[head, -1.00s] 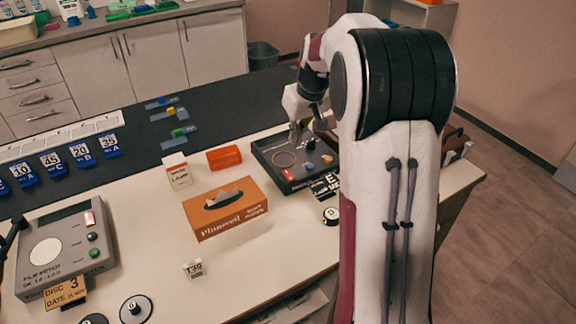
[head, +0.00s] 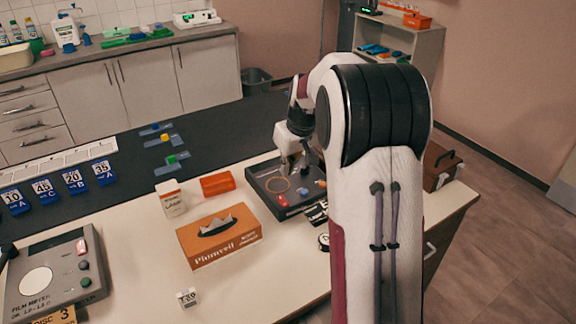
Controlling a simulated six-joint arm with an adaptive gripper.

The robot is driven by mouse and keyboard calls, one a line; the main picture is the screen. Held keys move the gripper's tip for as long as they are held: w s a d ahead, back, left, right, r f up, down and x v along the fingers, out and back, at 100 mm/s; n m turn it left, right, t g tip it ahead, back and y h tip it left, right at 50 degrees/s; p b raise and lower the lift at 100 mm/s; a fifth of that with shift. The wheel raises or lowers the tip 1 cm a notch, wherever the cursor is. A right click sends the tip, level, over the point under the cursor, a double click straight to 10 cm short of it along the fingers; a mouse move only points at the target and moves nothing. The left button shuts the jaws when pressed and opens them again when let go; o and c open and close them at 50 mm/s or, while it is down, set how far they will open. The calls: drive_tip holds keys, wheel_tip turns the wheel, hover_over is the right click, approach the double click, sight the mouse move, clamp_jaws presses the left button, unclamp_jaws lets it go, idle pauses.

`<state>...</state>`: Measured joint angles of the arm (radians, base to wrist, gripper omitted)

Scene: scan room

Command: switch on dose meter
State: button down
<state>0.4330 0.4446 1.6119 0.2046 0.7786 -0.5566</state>
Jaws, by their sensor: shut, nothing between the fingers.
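My gripper (head: 301,166) is shut and empty, pointing down above the back part of this box. I cannot tell whether the fingertips touch it. My arm hides the box's right side. A grey film meter (head: 60,262) with red and green buttons stands at the left.
An orange Plumwell box (head: 218,254), a white carton (head: 171,201) and an orange-red block (head: 217,185) stand left of the dark box. A small white cube (head: 187,299) is in front. Blue numbered tags (head: 73,182) line the left. A brown case (head: 438,168) is at the right.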

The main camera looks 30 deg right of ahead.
sight(283, 201)
drive_tip(key=x, duration=1.1)
drive_tip(key=shift+s+f, duration=0.25)
drive_tip(key=shift+s, duration=0.15)
drive_tip(key=shift+w+f, duration=0.15)
drive_tip(key=shift+f, duration=0.2)
drive_tip(key=shift+s, duration=0.8)
drive_tip(key=shift+r, duration=0.15)
